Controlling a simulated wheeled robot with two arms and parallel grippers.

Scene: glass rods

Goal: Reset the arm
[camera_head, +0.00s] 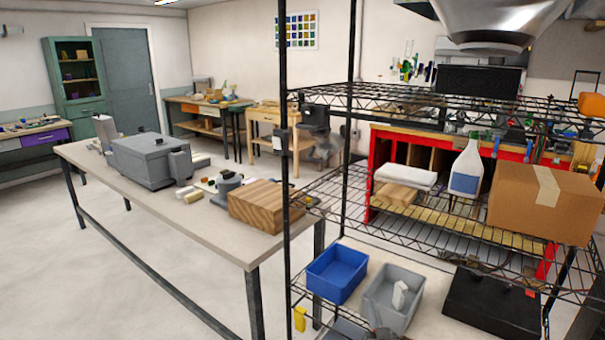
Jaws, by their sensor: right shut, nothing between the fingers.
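My right gripper (347,327) shows only in part, as a dark grey shape at the bottom edge, below the blue bin. It is shut and holds nothing; its fingers are hard to make out. My left gripper is out of view. I cannot make out any glass rods.
A wire shelf rack (286,200) fills the right side. Its lower shelf holds a blue bin (337,272), a grey bin (392,297) and a black box (492,303). Above are a white bottle (467,167) and a cardboard box (520,209). A long table (215,245) stands left; open floor lies beyond.

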